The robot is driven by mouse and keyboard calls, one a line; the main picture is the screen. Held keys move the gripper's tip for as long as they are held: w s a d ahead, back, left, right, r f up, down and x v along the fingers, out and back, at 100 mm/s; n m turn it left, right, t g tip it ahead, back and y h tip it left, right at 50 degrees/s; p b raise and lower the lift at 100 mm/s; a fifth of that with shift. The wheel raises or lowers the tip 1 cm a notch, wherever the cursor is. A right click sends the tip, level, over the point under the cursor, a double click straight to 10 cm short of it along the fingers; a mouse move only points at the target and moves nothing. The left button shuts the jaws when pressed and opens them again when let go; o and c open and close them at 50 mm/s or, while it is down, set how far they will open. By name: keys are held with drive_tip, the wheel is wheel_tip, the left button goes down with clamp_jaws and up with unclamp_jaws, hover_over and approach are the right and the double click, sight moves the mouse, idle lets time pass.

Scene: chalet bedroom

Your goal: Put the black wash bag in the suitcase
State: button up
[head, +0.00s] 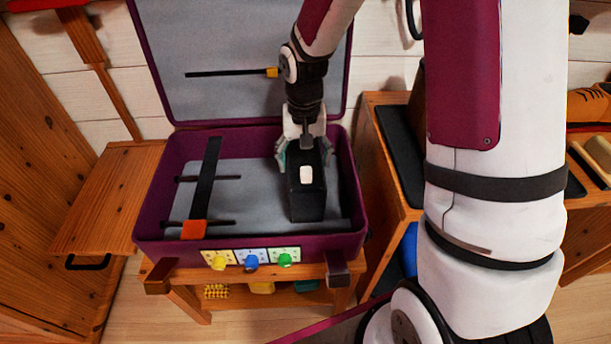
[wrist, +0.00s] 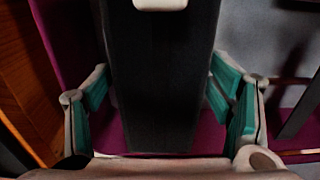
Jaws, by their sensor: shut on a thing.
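The black wash bag (head: 307,198) is a dark box shape with a white patch on top. My gripper (head: 303,157) is at its far end, with teal-padded fingers on either side of it. In the wrist view the wash bag (wrist: 165,80) fills the middle between the fingers of my gripper (wrist: 165,95), which is shut on it. The purple suitcase (head: 165,222) is open, its lid upright at the back. The bag is over the right part of its grey-lined inside. I cannot tell whether the bag touches the floor of the suitcase.
The suitcase stands on a wooden rack (head: 190,300). A black strap with an orange end (head: 194,229) lies in its left part. A wooden shelf unit (head: 392,200) is close on the right, and a wooden panel (head: 110,195) on the left.

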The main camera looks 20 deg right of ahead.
drive_tip(key=shift+a+f+b, duration=0.1)
drive_tip(key=shift+f+b, duration=0.6)
drive_tip(key=shift+f, duration=1.35)
drive_tip(key=shift+f, duration=0.25)
drive_tip(key=o, duration=2)
drive_tip(key=shift+c, duration=0.2)
drive_tip(key=shift+r, duration=0.15)
